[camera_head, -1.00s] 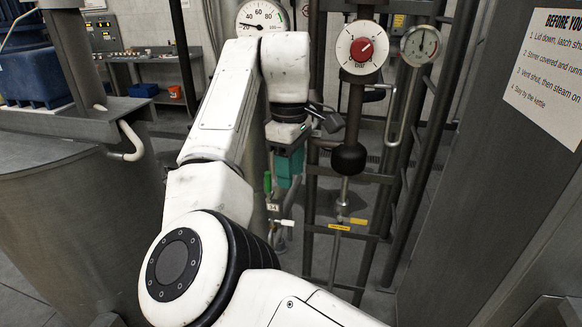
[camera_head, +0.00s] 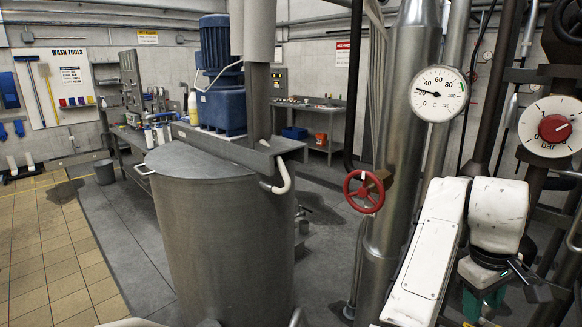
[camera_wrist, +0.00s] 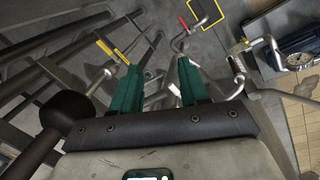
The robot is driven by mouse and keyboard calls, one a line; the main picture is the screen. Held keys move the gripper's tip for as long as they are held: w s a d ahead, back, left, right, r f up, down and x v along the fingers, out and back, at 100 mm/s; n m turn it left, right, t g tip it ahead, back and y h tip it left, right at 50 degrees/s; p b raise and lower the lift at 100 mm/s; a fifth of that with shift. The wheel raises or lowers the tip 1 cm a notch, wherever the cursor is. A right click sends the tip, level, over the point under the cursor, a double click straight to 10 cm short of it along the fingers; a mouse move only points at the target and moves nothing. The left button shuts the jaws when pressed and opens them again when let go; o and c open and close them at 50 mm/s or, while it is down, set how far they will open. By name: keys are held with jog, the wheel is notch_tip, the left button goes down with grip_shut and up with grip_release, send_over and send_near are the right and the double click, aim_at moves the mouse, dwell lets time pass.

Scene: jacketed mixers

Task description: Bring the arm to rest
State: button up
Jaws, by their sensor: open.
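My gripper shows in the wrist view (camera_wrist: 158,82), its two green fingers spread apart with nothing between them. Below it in that view are pipes and valve handles over a grey floor. In the head view my white arm is at the lower right, bent at the wrist, with a green finger (camera_head: 484,304) hanging near the pipework. The fingertips are mostly hidden or cut off there.
A kettle (camera_head: 225,235) with a closed lid stands centre left, a blue motor (camera_head: 222,55) above it. A red handwheel (camera_head: 364,191), a thermometer dial (camera_head: 438,93) and a red-knobbed bar dial (camera_head: 551,127) sit on pipes close to my arm. Tiled floor (camera_head: 45,250) at left is clear.

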jog(key=s+d+f+m+t+h+b, duration=0.1)
jog(key=s+d+f+m, duration=0.15)
jog(key=s+f, duration=0.6)
jog(key=s+d+f+m+h+b, duration=0.1)
jog(key=s+d+f, duration=0.2)
jog(key=s+f, duration=0.55)
jog(key=s+a+f+y+b, duration=0.2)
jog(key=s+a+f+y, duration=0.2)
jog(key=s+a+f, duration=0.9)
jog(key=s+f, duration=0.1)
jog(key=s, duration=0.1)
jog(key=shift+s+a, duration=0.2)
jog(key=shift+s, duration=0.15)
